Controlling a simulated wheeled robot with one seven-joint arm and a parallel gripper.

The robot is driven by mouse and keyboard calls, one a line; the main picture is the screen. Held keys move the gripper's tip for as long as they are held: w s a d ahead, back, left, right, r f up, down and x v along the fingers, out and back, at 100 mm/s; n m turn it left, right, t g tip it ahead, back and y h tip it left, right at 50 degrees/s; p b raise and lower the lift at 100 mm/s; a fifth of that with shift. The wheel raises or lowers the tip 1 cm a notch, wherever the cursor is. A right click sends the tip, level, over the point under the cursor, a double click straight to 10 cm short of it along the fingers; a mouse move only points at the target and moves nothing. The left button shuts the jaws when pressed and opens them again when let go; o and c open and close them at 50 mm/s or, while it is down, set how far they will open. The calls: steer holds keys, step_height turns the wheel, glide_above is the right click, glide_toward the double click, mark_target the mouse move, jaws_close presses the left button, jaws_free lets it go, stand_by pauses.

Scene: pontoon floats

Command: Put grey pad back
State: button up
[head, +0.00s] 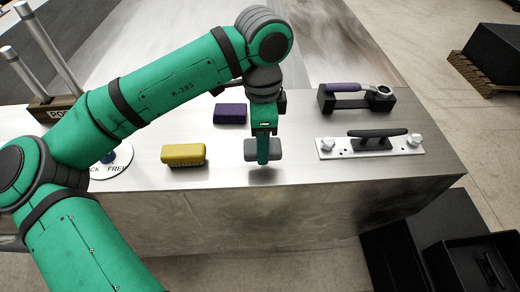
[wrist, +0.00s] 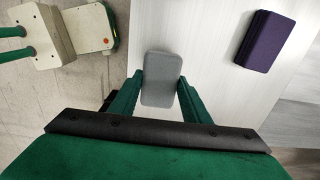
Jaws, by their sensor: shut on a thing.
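The grey pad (head: 250,150) is a small rounded block over the front part of the metal worktop (head: 225,178). My gripper (head: 263,150) points down and is shut on it, hiding its middle in the head view. In the wrist view the grey pad (wrist: 161,75) sits between the two green fingers of my gripper (wrist: 160,98), one finger against each long side. A dark shadow lies on the metal just below the pad; I cannot tell whether the pad touches the surface.
A purple block (head: 230,113) lies behind my gripper and a yellow brush (head: 184,155) lies to its left. At right are a metal plate with a black cleat (head: 372,143) and a purple-handled tool (head: 345,87) on a black holder (head: 357,101). Black crates (head: 470,265) stand below.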

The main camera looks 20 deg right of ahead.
steer(key=shift+w+f, duration=0.15)
steer(key=shift+f, duration=0.1)
steer(key=shift+w+d+f, duration=0.1)
steer(key=shift+w+f, duration=0.1)
steer(key=shift+f, duration=1.65)
steer(key=o, duration=1.1)
step_height(320, 180, up, 12)
